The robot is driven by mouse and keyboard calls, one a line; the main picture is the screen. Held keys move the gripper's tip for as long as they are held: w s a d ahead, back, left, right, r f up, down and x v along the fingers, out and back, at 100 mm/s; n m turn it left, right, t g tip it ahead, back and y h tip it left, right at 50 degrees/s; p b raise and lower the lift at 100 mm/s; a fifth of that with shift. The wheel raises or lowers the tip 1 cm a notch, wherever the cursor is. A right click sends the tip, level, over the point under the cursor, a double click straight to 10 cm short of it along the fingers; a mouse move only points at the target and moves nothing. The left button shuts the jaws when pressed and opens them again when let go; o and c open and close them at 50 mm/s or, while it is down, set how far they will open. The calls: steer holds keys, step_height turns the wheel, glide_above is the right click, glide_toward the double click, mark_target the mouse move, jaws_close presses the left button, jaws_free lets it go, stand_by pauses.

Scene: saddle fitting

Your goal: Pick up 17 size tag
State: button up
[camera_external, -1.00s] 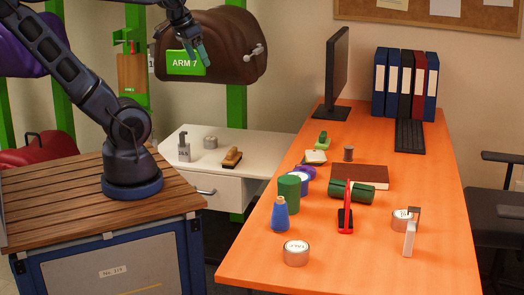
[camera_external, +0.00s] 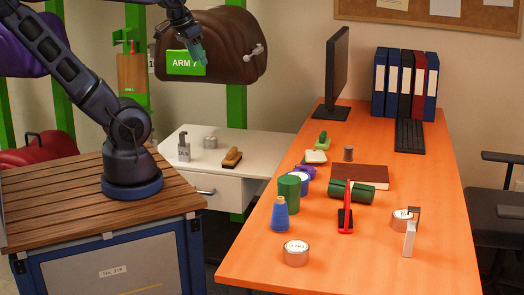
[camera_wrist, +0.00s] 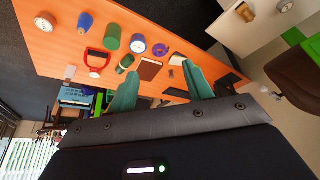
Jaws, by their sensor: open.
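My gripper (camera_external: 199,56) is raised in front of the brown saddle, beside the green ARM 7 sign. In the wrist view my gripper (camera_wrist: 160,67) has its two green fingers apart with nothing held between them. An upright pale tag with a dark top (camera_external: 410,238) stands at the right front of the orange table; its number is not readable. A grey tag (camera_external: 184,152) on the white side table seems to read 16.5. A white label (camera_external: 151,62) starting with 1 is partly hidden by the arm. I cannot tell which is the 17 tag.
The orange table (camera_external: 340,270) holds round tins (camera_external: 296,253), a green cylinder (camera_external: 289,193), a blue cone (camera_external: 280,213), a red-handled tool (camera_external: 346,212) and a brown book (camera_external: 358,174). A monitor (camera_external: 336,72) and binders (camera_external: 405,84) stand at its back. The saddle (camera_external: 228,40) hangs close to my gripper.

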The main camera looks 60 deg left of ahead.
steer(key=w+d+r+m, duration=0.1)
steer(key=w+d, duration=0.3)
steer(key=w, duration=0.4)
steer(key=w+d+r+m, duration=0.1)
steer(key=w+d+m, duration=0.1)
steer(key=w+d, duration=0.4)
steer(key=m+g+h, duration=0.2)
steer(key=m+h, duration=0.1)
steer(key=m, duration=0.4)
glide_above(415, 209)
steer(key=s+a, duration=0.2)
steer(key=a, duration=0.1)
step_height(415, 209, down, 26)
steer(key=f, duration=0.1)
steer(key=x, duration=0.9)
steer(key=shift+w+d+f, duration=0.1)
steer(key=shift+d+f, duration=0.1)
steer(key=shift+d, duration=0.05)
jaws_close()
steer(key=shift+r, duration=0.15)
